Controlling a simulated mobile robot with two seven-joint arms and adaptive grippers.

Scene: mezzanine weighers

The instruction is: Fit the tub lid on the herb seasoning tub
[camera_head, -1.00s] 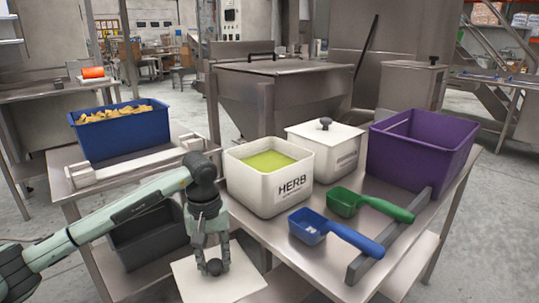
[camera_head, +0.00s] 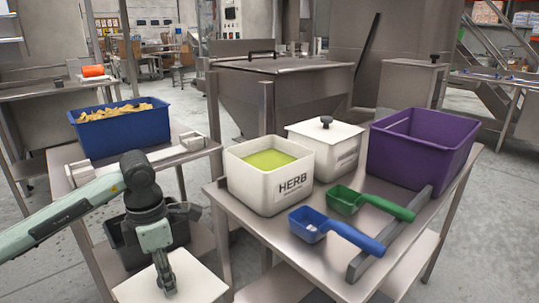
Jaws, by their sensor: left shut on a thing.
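The herb seasoning tub (camera_head: 284,189) is white, marked HERB, and stands open on the steel table with green seasoning inside. The tub lid (camera_head: 190,281) is a flat white square at the bottom of the view, left of the table and lower in the picture than the tub. My left gripper (camera_head: 168,286) is over the lid, shut on its knob, which the fingers mostly hide. The lid is apart from the tub. My right gripper is not in view.
Behind the herb tub stands a second white tub with its lid on (camera_head: 325,146). A purple crate (camera_head: 421,157), a green scoop (camera_head: 368,203) and a blue scoop (camera_head: 333,231) share the table. A grey upright strip (camera_head: 389,236) runs along its right part. A blue bin (camera_head: 119,129) stands left.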

